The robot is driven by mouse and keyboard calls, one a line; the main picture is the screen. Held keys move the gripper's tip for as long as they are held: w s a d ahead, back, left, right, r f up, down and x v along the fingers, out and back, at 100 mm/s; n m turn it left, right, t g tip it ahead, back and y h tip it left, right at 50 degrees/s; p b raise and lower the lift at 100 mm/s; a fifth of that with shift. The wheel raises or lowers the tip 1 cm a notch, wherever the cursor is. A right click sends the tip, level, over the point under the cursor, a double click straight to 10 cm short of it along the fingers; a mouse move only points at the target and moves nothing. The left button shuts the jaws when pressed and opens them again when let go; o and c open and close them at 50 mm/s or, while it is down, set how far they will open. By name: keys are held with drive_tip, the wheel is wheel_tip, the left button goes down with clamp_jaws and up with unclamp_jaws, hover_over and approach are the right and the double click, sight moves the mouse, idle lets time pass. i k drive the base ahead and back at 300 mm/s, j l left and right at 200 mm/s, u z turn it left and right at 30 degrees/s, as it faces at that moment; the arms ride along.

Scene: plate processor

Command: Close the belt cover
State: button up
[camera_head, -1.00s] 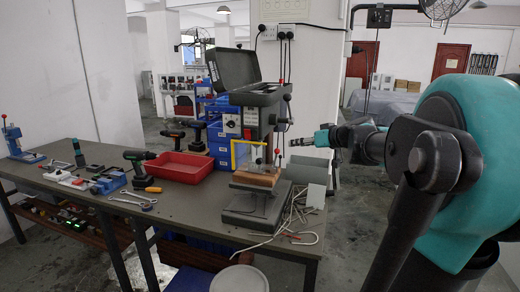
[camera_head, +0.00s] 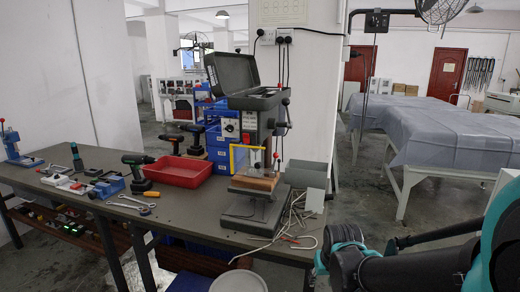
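The drill press (camera_head: 252,128) stands at the right end of the workbench. Its dark grey belt cover (camera_head: 230,72) is open, with the lid raised and leaning up to the left above the belt housing (camera_head: 262,97). The lid's inner face shows; the pulleys inside are too small to make out. Parts of my dark and teal arm (camera_head: 400,268) fill the lower right of the view, apart from the press and below the cover's height. I cannot see my gripper's fingers. Nothing touches the cover.
The bench (camera_head: 185,222) holds a red tray (camera_head: 180,171), a green-black drill (camera_head: 137,172), wrenches and loose rods. A yellow guard (camera_head: 247,157) stands at the press's front. A pillar rises behind the press. A cloth-covered table (camera_head: 440,135) is at the back right.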

sight(229, 74)
drive_tip(key=i+j, duration=0.1)
drive_tip(key=j, duration=0.15)
drive_tip(key=i+j+z, duration=0.1)
drive_tip(key=j, duration=0.2)
drive_tip(key=j+u, duration=0.4)
drive_tip(key=i+j+u, duration=0.1)
drive_tip(key=j+u, duration=0.25)
drive_tip(key=i+j+u, duration=0.1)
drive_tip(key=u, duration=0.3)
drive_tip(key=j, duration=0.1)
